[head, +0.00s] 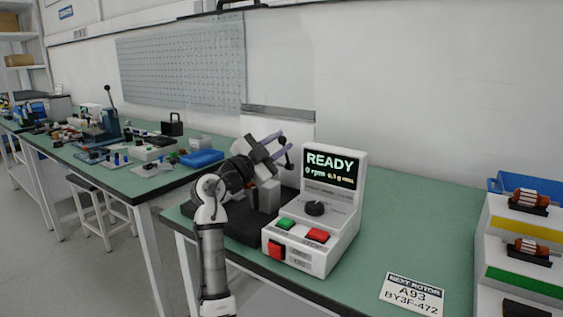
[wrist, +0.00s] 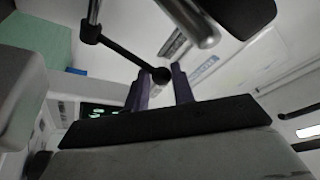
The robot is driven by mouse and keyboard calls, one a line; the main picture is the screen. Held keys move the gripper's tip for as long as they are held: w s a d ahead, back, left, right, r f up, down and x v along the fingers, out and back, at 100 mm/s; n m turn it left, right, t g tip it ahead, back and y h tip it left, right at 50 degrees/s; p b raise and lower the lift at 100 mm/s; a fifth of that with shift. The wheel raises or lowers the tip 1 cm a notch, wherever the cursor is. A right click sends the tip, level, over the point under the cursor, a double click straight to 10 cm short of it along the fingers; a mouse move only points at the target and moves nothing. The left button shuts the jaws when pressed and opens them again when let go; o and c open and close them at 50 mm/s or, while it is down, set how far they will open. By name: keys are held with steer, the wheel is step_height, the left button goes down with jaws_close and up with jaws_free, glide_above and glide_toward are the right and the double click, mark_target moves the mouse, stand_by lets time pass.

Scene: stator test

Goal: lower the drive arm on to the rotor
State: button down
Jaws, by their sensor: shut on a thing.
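My gripper (head: 283,143) is above the black base of the test machine, left of its READY screen. In the wrist view its two purple fingers (wrist: 160,88) are shut on the black ball knob of the drive arm (wrist: 122,53). The arm's thin black rod runs from the knob up and left to a joint. In the head view the drive arm is a small dark shape at the fingertips and is raised above the base. The rotor under test cannot be made out; my arm hides much of the machine.
The white console (head: 315,222) reads READY and 0 rpm, with a dial and green and red buttons. A card (head: 412,294) reads NEXT ROTOR A93 BY3F-472. A stepped rack (head: 520,240) with copper-wound rotors stands at right.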

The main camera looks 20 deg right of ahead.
steer(key=shift+s+a+f+b, duration=0.2)
steer(key=shift+a+f+b, duration=0.2)
steer(key=shift+b, duration=0.45)
steer(key=shift+a+f+b, duration=0.1)
steer(key=shift+f+b, duration=0.05)
steer(key=shift+b, duration=0.2)
steer(key=c, duration=1.3)
jaws_free()
steer(key=shift+f, duration=0.1)
steer(key=shift+o, duration=0.6)
steer(key=b+v, duration=0.1)
steer(key=v, duration=1.2)
steer(key=shift+s+a+f, duration=0.15)
steer(key=shift+s+a, duration=0.1)
